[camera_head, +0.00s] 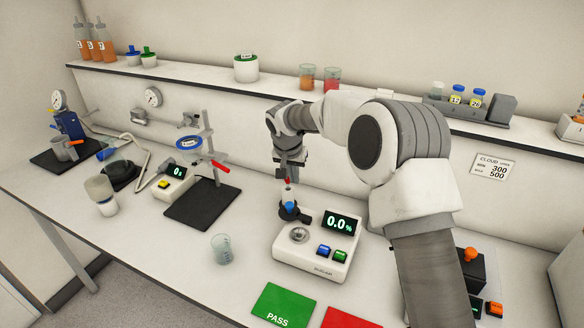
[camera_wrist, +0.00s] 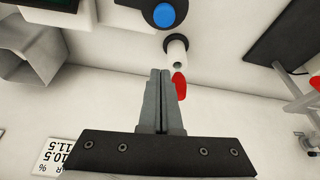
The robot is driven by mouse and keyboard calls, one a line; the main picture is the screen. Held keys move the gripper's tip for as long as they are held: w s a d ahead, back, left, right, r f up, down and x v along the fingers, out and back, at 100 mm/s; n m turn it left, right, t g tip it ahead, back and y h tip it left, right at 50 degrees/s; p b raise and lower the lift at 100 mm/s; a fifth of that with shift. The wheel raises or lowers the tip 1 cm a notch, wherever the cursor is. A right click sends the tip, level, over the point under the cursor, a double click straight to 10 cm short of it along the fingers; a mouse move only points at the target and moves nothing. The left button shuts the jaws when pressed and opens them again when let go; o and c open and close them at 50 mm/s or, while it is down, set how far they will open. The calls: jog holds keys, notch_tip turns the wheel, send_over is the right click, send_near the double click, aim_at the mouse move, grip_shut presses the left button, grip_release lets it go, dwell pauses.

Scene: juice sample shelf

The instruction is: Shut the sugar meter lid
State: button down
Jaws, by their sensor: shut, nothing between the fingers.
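The sugar meter (camera_head: 312,262) is a white box on the bench. Its lit display (camera_head: 342,222) reads 0.0 %, and it has a blue and a green button. Its round metal well (camera_head: 299,235) is uncovered. The dark lid (camera_head: 288,213) with a blue spot stands open behind the well; it also shows at the top of the wrist view (camera_wrist: 147,8). My gripper (camera_head: 289,178) is shut and empty, pointing down above and behind the lid. In the wrist view my gripper (camera_wrist: 161,75) is below the lid, apart from it.
A small white cylinder (camera_wrist: 177,52) and a red tip (camera_wrist: 179,86) are close to my fingertips. A beaker (camera_head: 221,248) stands left of the meter. Green (camera_head: 283,304) and red (camera_head: 350,318) mats lie in front. A shelf runs along the wall behind.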

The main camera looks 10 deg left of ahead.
jog(key=x, duration=0.4)
send_over(295, 211)
jog(key=w+a, duration=0.1)
jog(key=shift+a+p, duration=0.2)
jog(key=shift+p, duration=0.25)
